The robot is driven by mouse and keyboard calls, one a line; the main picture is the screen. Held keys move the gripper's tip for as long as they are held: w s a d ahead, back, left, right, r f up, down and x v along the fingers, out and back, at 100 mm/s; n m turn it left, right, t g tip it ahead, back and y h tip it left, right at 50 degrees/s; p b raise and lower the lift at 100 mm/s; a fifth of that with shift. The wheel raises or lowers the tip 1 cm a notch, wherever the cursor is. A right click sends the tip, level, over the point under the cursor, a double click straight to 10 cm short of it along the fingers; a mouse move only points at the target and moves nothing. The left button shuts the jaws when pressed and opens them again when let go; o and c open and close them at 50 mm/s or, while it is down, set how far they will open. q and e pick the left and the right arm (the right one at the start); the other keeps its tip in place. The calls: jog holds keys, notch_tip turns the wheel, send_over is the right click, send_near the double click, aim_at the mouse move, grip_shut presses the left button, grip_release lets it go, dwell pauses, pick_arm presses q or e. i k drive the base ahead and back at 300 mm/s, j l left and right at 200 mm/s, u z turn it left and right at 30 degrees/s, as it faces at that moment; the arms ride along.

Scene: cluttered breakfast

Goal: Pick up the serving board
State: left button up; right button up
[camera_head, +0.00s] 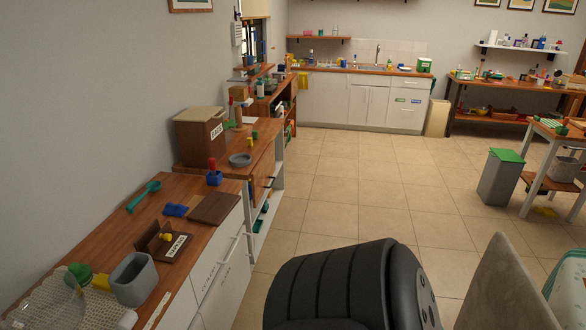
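A flat, dark brown rectangular board (214,209), which looks like the serving board, lies on the wooden counter top at the left, close to its front edge. A blue cloth-like item (175,210) lies just left of it. A small blue holder (215,178) with a red-topped item stands right behind it. Nothing appears to lie on the board. Neither of my grippers shows in this view.
The near counter (115,230) also holds a green spoon (146,193), a labelled brown holder (163,241), a grey bin (133,279) and a mesh rack (45,306). A wooden bread box (200,137) stands behind. A grey chair back (505,285) is at lower right. Tiled floor is clear mid-room.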

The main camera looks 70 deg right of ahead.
aim_at(215, 208)
jog(key=z, duration=1.75)
jog(key=u, duration=1.2)
jog(key=i+l, duration=0.1)
jog(key=l, duration=0.55)
jog(key=i+l+u, duration=0.1)
jog(key=l, duration=0.55)
